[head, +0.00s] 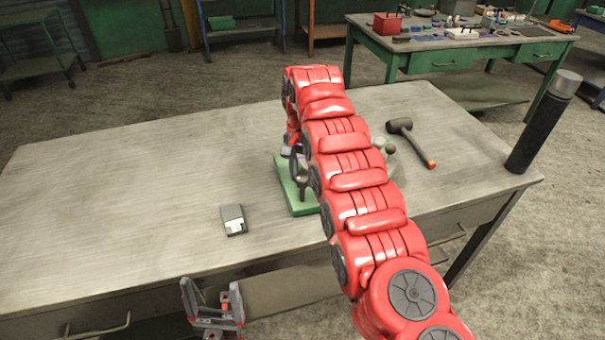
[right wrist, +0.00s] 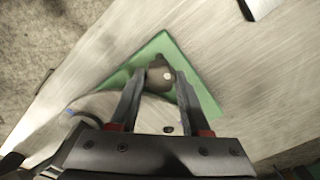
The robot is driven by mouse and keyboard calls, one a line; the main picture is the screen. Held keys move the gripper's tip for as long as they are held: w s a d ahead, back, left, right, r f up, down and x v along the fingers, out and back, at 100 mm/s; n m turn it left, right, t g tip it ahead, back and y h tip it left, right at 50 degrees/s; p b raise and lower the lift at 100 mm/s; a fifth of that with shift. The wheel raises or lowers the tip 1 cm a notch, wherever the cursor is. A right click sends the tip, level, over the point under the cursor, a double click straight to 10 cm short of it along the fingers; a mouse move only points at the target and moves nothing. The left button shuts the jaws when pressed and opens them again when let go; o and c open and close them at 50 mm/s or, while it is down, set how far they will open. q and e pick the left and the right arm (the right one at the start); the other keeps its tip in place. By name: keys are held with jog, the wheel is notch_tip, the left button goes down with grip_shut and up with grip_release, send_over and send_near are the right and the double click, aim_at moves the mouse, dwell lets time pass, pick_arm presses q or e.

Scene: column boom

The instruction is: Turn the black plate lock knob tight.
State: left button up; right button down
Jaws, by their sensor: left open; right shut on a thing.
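The dark knob (right wrist: 158,73), round with a pale spot on its top, stands over a green base plate (right wrist: 205,95) in the right wrist view. My right gripper (right wrist: 157,84) is shut on the knob, with one finger on each side of it. In the head view the green plate (head: 284,186) lies on the workbench, and my red right arm covers most of it; the knob cannot be made out clearly there. My left gripper (head: 212,303) is open and empty, in front of the workbench's near edge.
On the workbench (head: 130,190) lie a small grey box (head: 234,219) with a white patch and a mallet (head: 405,135). A black cylinder (head: 540,130) with a grey cap stands at the right corner. The bench's left half is clear. A green table (head: 450,45) stands behind.

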dwell(0.3)
jog(key=shift+c, duration=1.8)
grip_release()
jog(key=shift+r, duration=0.1)
notch_tip(320, 180, up, 17)
jog(key=p, duration=1.6)
